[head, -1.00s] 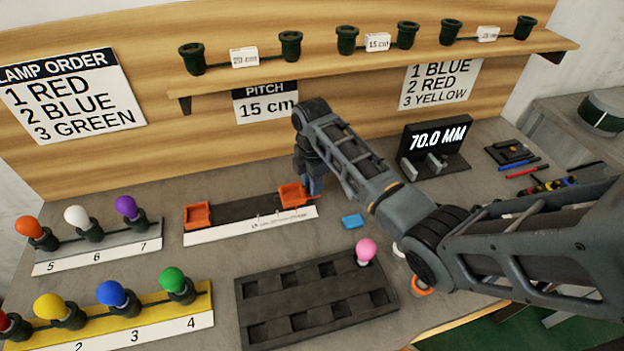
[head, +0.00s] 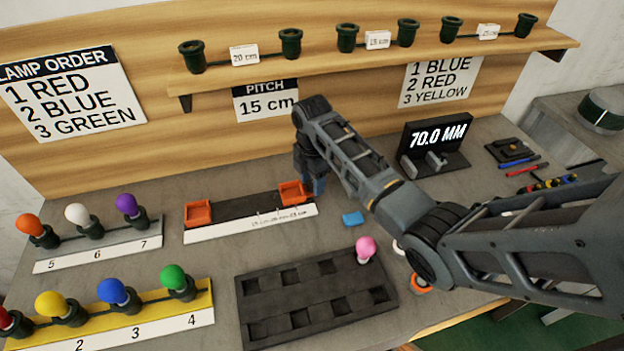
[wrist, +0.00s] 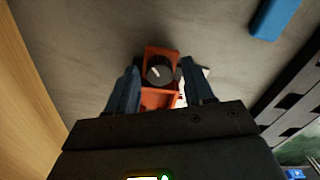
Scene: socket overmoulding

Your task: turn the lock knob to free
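The lock knob (wrist: 160,72) is a round dark knob with a pale pointer line on top of the orange block (wrist: 160,98), in the wrist view. In the head view the right orange block (head: 293,192) sits at the right end of the dark rail (head: 245,207); the knob is hidden there by my arm. My gripper (wrist: 160,84) points down over the block, its two blue fingers apart on either side of the knob, with visible gaps. In the head view the gripper (head: 316,184) shows only partly, beside the right block.
The left orange block (head: 198,213) stands at the rail's other end, above a white scale strip. A small blue block (head: 353,219) lies right of the fixture. A dark tray (head: 315,295) with a pink bulb (head: 366,248) is in front. The wooden back wall is close behind.

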